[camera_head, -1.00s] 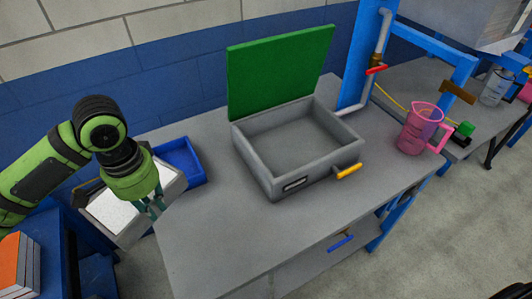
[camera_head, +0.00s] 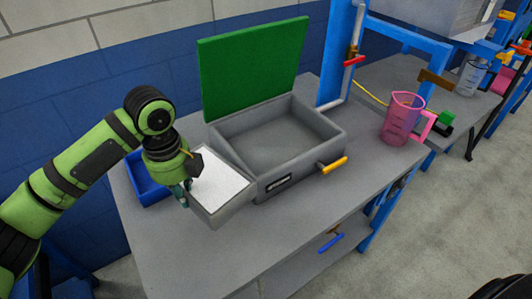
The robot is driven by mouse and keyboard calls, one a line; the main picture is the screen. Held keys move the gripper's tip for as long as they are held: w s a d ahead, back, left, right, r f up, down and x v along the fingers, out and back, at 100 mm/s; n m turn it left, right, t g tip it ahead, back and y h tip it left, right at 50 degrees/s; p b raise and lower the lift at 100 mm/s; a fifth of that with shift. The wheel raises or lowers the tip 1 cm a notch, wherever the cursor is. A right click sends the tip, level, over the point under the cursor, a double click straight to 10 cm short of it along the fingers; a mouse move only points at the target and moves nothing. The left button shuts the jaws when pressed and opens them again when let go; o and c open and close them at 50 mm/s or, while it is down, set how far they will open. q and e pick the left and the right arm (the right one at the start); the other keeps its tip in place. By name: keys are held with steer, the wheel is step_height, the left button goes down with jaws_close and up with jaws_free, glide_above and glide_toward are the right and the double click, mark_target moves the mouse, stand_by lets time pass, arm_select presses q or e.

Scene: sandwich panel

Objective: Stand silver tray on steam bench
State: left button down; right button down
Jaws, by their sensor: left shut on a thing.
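The silver tray (camera_head: 232,207) is a grey box shape with a white face on top. It is tilted, at the left end of the grey workbench (camera_head: 190,265), close to the left side of the open grey box (camera_head: 325,150). My left gripper (camera_head: 182,196) is shut on the tray's left edge. The tray seems to be at or just above the bench top; I cannot tell whether it touches the bench or the box. The fingertips are partly hidden.
The grey box has a raised green lid (camera_head: 252,68) and a yellow handle (camera_head: 332,164). A blue bin (camera_head: 147,180) is behind my left gripper. A pink jug (camera_head: 402,118) stands at the right end. A pipe with a red handle (camera_head: 354,60) rises behind. The bench front is clear.

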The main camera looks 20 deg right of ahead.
arm_select(q)
steer(key=m, duration=0.1)
steer(key=d+m, duration=0.1)
steer(key=shift+w+f+m, duration=0.2)
steer(key=shift+f+m, duration=0.1)
steer(key=s+a+f+p, duration=0.1)
steer(key=s+a+f, duration=0.1)
steer(key=a, duration=0.1)
steer(key=s+a+f, duration=0.2)
steer(key=a, duration=0.1)
steer(key=s+a+f+p, duration=0.1)
steer(key=s+a+f, duration=0.1)
steer(key=a, duration=0.1)
steer(key=shift+s+a+f+p, duration=0.15)
steer(key=shift+s+f+p, duration=0.2)
steer(key=shift+s+f, duration=0.15)
steer(key=shift+f, duration=0.15)
steer(key=shift+f+p, duration=0.3)
steer(key=shift+f, duration=1.55)
steer(key=shift+f, duration=0.15)
steer(key=c, duration=1.2)
jaws_free()
step_height(320, 180, up, 12)
steer(key=shift+a+r+b, duration=0.1)
steer(key=shift+r+b, duration=0.1)
steer(key=shift+b, duration=0.5)
